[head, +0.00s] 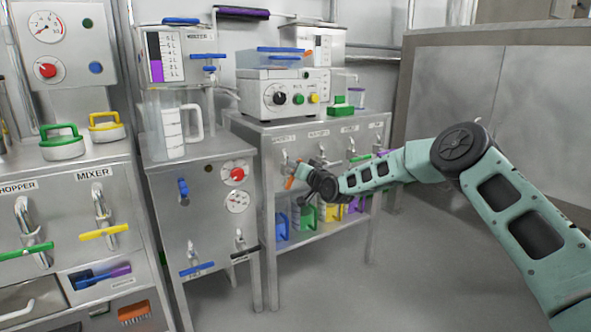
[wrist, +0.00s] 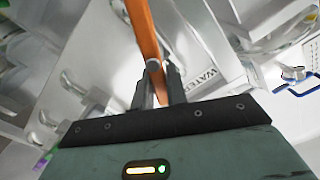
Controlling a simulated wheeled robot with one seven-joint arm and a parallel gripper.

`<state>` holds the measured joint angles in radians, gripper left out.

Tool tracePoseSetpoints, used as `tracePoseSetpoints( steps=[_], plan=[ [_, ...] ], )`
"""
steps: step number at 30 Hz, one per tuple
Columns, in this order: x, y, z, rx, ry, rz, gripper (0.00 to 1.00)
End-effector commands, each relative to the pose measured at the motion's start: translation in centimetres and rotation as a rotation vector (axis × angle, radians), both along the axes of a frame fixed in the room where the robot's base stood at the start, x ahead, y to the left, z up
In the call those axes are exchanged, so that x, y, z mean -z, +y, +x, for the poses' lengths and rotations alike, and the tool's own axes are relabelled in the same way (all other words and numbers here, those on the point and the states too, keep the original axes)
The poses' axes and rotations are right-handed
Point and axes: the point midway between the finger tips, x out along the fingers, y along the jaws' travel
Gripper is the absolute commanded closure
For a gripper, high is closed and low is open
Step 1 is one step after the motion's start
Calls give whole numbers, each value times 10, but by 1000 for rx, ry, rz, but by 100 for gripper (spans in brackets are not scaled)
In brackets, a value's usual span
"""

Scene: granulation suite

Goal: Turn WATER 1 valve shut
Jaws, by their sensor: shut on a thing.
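The valve with an orange lever handle (head: 289,183) is at the left end of the row of taps on the steel bench front. In the wrist view the orange handle (wrist: 143,28) runs up from between my fingers to the top edge. A label reading WATER (wrist: 208,72) is beside it, its remaining text hard to read. My gripper (head: 303,174) is at this valve, and in the wrist view my gripper (wrist: 160,75) has its fingers closed around the lower end of the handle. The valve body is mostly hidden by my gripper.
More taps with labels run right along the bench front (head: 335,131). Blue, green, yellow and purple handled jugs stand on its lower shelf, including a green one (head: 306,217). A blue-handled jug (wrist: 297,82) shows right in the wrist view. The floor (head: 340,290) in front is clear.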

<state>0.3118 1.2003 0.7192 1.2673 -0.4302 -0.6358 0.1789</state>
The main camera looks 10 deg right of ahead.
Motion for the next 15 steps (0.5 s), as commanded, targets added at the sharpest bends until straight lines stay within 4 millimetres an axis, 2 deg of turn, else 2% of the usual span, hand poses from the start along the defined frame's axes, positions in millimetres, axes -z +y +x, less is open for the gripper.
tracePoseSetpoints(
  steps=[15],
  plan=[
    [12, -11, 3, 1, 152, 470, 100]
  ],
)
